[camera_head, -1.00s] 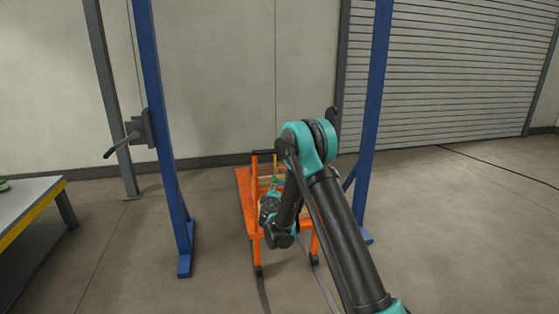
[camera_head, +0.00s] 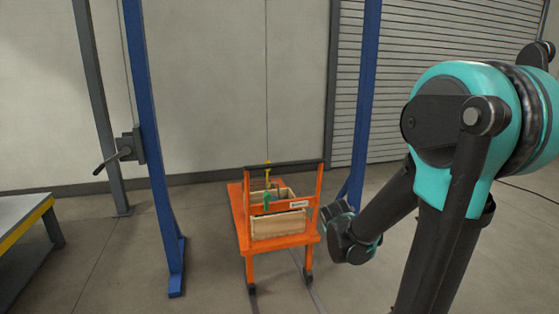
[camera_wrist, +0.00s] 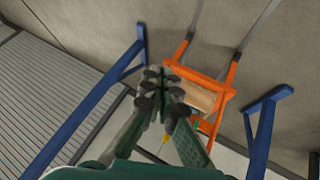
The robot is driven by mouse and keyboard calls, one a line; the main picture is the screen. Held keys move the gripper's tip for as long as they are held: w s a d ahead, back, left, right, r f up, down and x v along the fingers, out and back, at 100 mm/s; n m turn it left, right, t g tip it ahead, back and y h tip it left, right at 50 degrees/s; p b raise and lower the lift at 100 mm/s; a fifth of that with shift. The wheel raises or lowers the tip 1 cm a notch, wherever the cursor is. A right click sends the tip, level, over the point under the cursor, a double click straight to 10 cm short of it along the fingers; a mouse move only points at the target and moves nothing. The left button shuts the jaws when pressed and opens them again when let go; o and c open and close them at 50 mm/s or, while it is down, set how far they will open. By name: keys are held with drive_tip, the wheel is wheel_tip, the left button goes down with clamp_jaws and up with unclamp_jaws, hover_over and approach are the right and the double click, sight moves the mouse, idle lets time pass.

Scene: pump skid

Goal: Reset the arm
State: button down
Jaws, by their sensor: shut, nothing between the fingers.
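My arm (camera_head: 450,150) is folded up large on the right of the head view, with its teal elbow high. Its wrist end hangs just right of the orange cart (camera_head: 240,222); the fingers cannot be made out there. In the wrist view my gripper (camera_wrist: 163,85) has its dark green fingers together and nothing between them. The cart shows beyond the fingers, apart from them.
A wooden box (camera_head: 278,225) sits on the cart with a green and yellow item (camera_head: 267,195) in it. Blue posts (camera_head: 155,150) stand either side. A bench (camera_head: 25,225) is at left. A crank handle (camera_head: 115,158) sticks out near the left post.

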drive_tip(key=s+a+f+m+g+y, duration=0.1)
drive_tip(key=s+f, duration=0.1)
drive_tip(key=s, duration=0.7)
drive_tip(key=s+a+f+m+g+y, duration=0.1)
drive_tip(key=s+f+g+y, duration=0.1)
drive_tip(key=s, duration=0.8)
drive_tip(key=shift+f+m, duration=0.3)
drive_tip(key=shift+f, duration=0.25)
